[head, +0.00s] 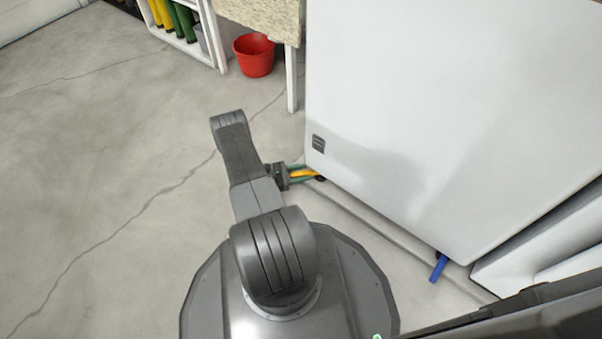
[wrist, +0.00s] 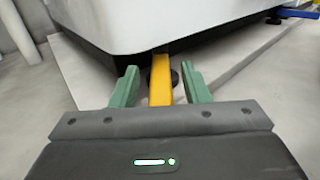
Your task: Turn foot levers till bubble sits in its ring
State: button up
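A yellow foot lever (wrist: 160,82) sticks out from under the near corner of a white cabinet (head: 440,110); in the head view the lever (head: 303,174) is partly hidden by my gripper (head: 298,174). My gripper's two green fingers stand on either side of the lever in the wrist view, with a visible gap on each side, so it is open around it. A dark round foot (wrist: 175,78) shows beside the lever. A blue foot lever (head: 438,268) sticks out farther along the cabinet's bottom edge, also at the wrist view's top right (wrist: 299,14). No bubble or ring is visible.
The cabinet stands on a low pale slab (wrist: 85,75) just above the floor. A red bucket (head: 254,55) sits beside a table leg (head: 292,80) behind. A white rack (head: 205,50) stands at the top. The floor (head: 90,150) to the left is clear.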

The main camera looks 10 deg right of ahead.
jog(key=a, duration=1.3)
jog(key=shift+s+a, duration=0.25)
jog(key=shift+a, duration=0.15)
jog(key=d, duration=1.3)
jog(key=shift+w+d, duration=0.2)
jog(key=shift+d, duration=0.25)
jog(key=shift+s, duration=0.1)
